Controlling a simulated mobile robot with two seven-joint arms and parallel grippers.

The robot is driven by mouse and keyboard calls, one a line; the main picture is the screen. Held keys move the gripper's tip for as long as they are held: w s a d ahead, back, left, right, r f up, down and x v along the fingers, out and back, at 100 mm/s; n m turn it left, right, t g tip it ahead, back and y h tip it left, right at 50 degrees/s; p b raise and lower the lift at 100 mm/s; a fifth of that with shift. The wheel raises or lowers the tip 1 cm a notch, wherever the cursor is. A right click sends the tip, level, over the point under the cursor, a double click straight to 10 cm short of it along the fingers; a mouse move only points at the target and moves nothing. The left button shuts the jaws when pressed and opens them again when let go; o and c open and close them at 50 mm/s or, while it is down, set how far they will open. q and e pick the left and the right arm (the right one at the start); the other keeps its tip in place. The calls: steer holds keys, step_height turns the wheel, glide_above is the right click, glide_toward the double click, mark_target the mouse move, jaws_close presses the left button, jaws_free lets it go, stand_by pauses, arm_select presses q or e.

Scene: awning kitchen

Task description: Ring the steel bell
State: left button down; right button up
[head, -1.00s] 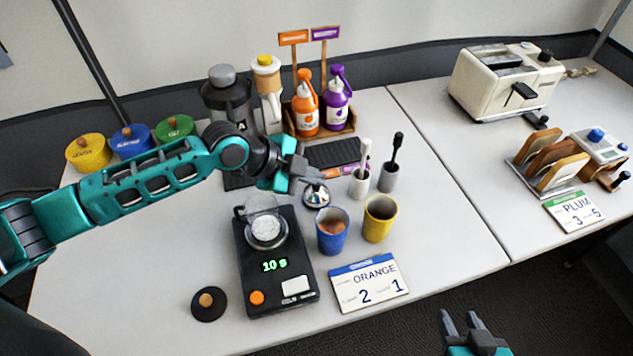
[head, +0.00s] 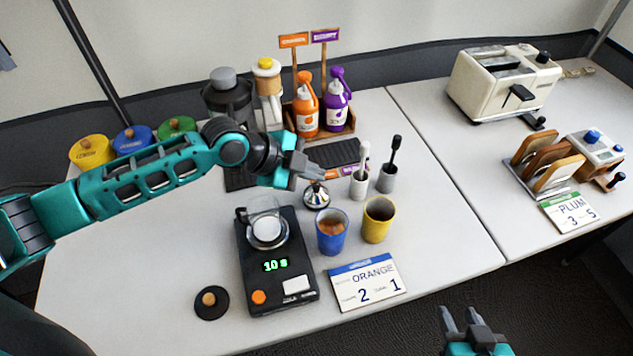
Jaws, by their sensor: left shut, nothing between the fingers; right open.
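The steel bell (head: 316,198) is a small shiny dome on the white table, behind the blue cup. My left gripper (head: 312,176) is shut and empty, with its fingertips at the top of the bell in the picture. I cannot tell whether they touch it. The gripper hides part of the area behind the bell. My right gripper (head: 459,323) is open and empty at the lower right, beyond the table's front edge.
A blue cup (head: 331,240) and a yellow cup (head: 377,226) stand in front of the bell. A black scale (head: 280,292) reading 10 holds a clear container (head: 266,227). Two holders with brushes (head: 359,186) (head: 387,178) stand right. Orange and purple bottles (head: 306,118) (head: 336,115) stand behind.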

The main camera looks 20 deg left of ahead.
mark_target(312, 191)
arm_select(q)
step_height(312, 191, up, 3)
steer(key=shift+f+p, duration=0.15)
steer(key=shift+p, duration=0.95)
step_height(312, 191, up, 2)
steer(key=shift+r+p, duration=0.15)
steer(key=shift+p, duration=0.5)
